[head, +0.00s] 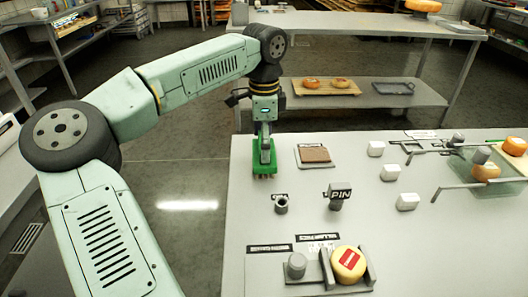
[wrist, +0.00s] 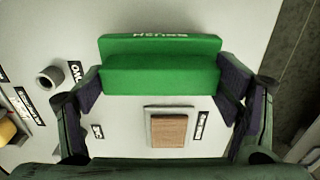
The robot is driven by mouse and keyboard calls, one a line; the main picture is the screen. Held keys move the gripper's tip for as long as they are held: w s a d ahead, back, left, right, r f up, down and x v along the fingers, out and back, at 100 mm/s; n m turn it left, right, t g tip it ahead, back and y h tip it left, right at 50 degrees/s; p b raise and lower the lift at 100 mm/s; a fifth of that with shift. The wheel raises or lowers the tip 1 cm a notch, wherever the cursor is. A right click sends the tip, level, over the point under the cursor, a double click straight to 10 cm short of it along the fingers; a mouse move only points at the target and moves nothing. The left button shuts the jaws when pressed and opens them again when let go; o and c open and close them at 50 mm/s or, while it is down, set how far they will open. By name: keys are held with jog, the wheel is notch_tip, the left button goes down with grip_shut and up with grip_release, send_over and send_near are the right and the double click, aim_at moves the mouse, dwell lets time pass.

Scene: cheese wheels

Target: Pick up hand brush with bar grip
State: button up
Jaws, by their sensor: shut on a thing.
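The hand brush (head: 263,157) is green, with short brown bristles pointing down, near the left edge of the grey table (head: 240,240). My gripper (head: 264,137) is above it, pointing down, and shut on it. In the wrist view the green brush (wrist: 160,78) spans the gap between the two dark finger pads of my gripper (wrist: 160,86), one at each end. Lettering shows along its far edge. I cannot tell whether the bristles touch the table.
A brown block on a grey plate (head: 315,155) lies just right of the brush. A small cup (head: 281,204), a PIN block (head: 340,196) and a cheese wheel (head: 348,264) in a holder stand nearby. White blocks (head: 408,201) and a glass tank are further right.

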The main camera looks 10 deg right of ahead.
jog(key=shift+r, duration=0.1)
jog(key=shift+r+b, duration=0.35)
jog(key=shift+r, duration=0.2)
notch_tip(320, 180, up, 2)
jog(key=shift+r+b, duration=0.1)
jog(key=shift+b, duration=0.4)
jog(key=s+a+r+b, duration=0.1)
jog(key=s+a+b, duration=0.2)
jog(key=s, duration=1.2)
jog(key=shift+s+r+b, duration=0.25)
jog(key=shift+s+b, duration=0.15)
jog(key=shift+b, duration=0.35)
jog(key=o, duration=0.7)
jog(key=c, duration=0.4)
